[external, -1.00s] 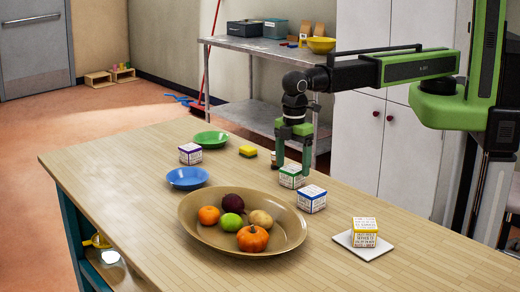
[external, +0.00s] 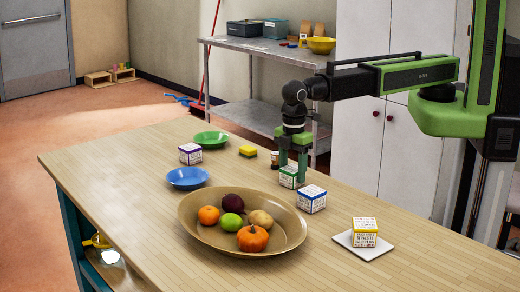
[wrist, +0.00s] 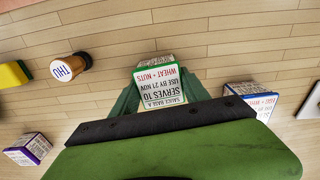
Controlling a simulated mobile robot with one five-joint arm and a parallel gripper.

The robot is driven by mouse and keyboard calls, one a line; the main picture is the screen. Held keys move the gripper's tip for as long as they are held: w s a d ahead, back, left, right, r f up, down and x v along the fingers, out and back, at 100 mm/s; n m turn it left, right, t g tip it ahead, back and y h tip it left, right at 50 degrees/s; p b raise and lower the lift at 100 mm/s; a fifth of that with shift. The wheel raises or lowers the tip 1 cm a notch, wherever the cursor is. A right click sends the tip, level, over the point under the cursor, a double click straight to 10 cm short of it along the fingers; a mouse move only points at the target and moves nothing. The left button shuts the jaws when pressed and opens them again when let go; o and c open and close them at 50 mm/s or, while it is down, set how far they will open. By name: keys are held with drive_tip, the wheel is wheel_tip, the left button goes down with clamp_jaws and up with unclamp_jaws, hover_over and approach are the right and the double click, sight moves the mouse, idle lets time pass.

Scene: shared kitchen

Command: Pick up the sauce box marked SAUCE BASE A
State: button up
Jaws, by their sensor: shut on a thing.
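The sauce box with green edges (external: 288,178) sits on the wooden table, right of the middle. In the wrist view its label (wrist: 163,88) appears upside down and reads SAUCE BASE A, with WHEAT + NUTS in red. My gripper (external: 293,168) points down from above, with its green fingers on either side of the box. It is shut on this box. The fingers hide part of its sides. The box looks to be at table height; I cannot tell any gap beneath it.
A blue-edged box (external: 312,199) stands close to the right. A small jar marked THU (wrist: 70,67), a yellow sponge (external: 248,151) and a purple-edged box (external: 190,154) lie left. A fruit platter (external: 190,222) is in front. A yellow-edged box (external: 364,233) sits on a white plate (external: 345,239).

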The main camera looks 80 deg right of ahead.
sight(293, 168)
drive_tip(key=shift+r+p, duration=0.65)
wheel_tip(293, 168, up, 4)
drive_tip(key=p, duration=0.4)
drive_tip(key=shift+d, duration=0.1)
drive_tip(key=w+d+r+p, duration=0.1)
drive_tip(key=d+r+p, duration=0.4)
drive_tip(key=d, duration=0.6)
drive_tip(key=shift+d+r+p, duration=0.2)
drive_tip(key=shift+r+p, duration=0.1)
drive_tip(key=shift+p, duration=0.05)
